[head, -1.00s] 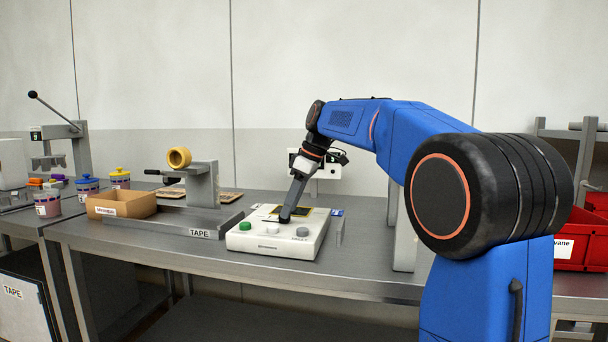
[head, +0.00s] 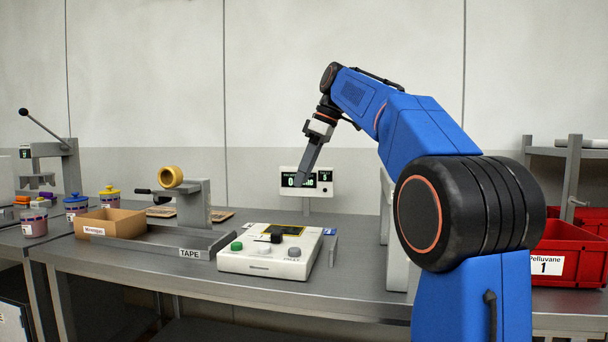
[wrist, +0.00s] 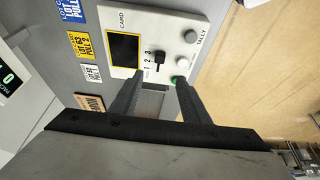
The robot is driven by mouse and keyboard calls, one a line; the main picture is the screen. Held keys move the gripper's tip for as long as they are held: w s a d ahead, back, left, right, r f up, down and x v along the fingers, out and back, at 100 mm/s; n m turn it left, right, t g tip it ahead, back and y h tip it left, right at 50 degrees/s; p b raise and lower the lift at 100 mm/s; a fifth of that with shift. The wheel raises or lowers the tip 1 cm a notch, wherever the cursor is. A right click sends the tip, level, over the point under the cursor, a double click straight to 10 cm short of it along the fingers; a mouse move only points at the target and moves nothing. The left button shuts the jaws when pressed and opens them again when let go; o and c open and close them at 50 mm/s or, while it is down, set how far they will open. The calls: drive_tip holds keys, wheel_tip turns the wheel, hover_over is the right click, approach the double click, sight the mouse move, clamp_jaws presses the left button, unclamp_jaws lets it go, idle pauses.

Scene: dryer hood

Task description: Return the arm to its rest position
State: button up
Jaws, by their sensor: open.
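My blue arm (head: 420,130) reaches left over the bench with its elbow raised. My gripper (head: 299,184) hangs at its end, tilted down, in the air above the white control box and in front of the small display. In the wrist view my gripper (wrist: 158,80) is open and empty, its two dark fingers apart. The white control box (head: 262,262) has a green button, a white knob, a grey knob, a dark lever and a dark screen. It also shows in the wrist view (wrist: 177,22), beyond the fingertips, with a gap between.
A display (head: 318,181) stands behind the gripper, partly covered by it. A tape dispenser (head: 190,205) and a cardboard box (head: 108,222) sit to the left. Red bins (head: 575,240) stand at right. The air above the bench is clear.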

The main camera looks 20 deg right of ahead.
idle(0.5)
drive_tip(key=s+a+f+m+t+h, duration=0.2)
drive_tip(key=s+f+m, duration=0.8)
drive_tip(key=s+f, duration=2.5)
wheel_tip(320, 180, down, 4)
drive_tip(key=shift+s+a+m+h, duration=0.15)
drive_tip(key=shift+a+m+h, duration=0.25)
drive_tip(key=shift+a+h, duration=0.6)
drive_tip(key=shift+a, duration=0.15)
